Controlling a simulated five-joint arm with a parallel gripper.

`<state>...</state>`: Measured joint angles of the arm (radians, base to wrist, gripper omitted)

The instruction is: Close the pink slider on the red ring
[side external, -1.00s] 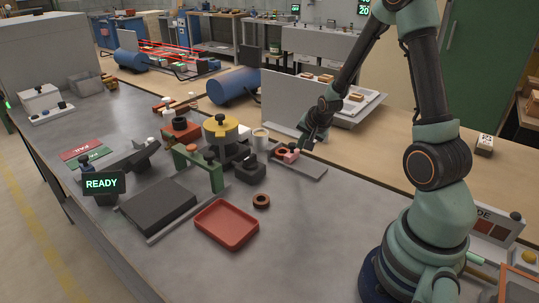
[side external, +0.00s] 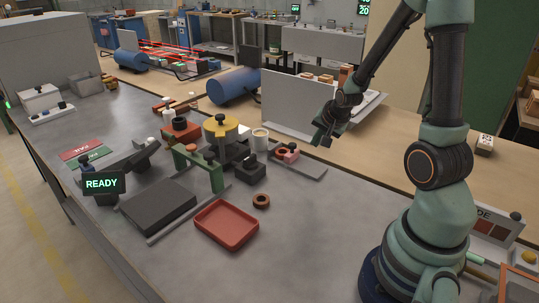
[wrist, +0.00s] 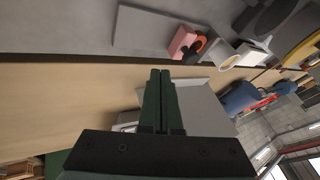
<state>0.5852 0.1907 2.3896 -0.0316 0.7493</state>
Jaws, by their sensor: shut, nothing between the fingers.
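The pink slider (side external: 291,156) sits on a flat grey rail plate (side external: 312,170) on the bench. The red ring (side external: 281,152) lies just left of the slider, against or very near it; whether they touch is too small to tell. In the wrist view the pink slider (wrist: 184,43) is beside the ring (wrist: 201,45), near the top. My gripper (side external: 322,141) is raised above and to the right of the slider, apart from it. In the wrist view the fingers (wrist: 160,75) are shut together with nothing between them.
A white cup (side external: 260,139) and a dark block (side external: 249,166) stand left of the slider. Another dark red ring (side external: 261,200) and a red tray (side external: 227,223) lie nearer the front. A grey upright panel (side external: 296,105) stands behind. The bench right of the rail plate is clear.

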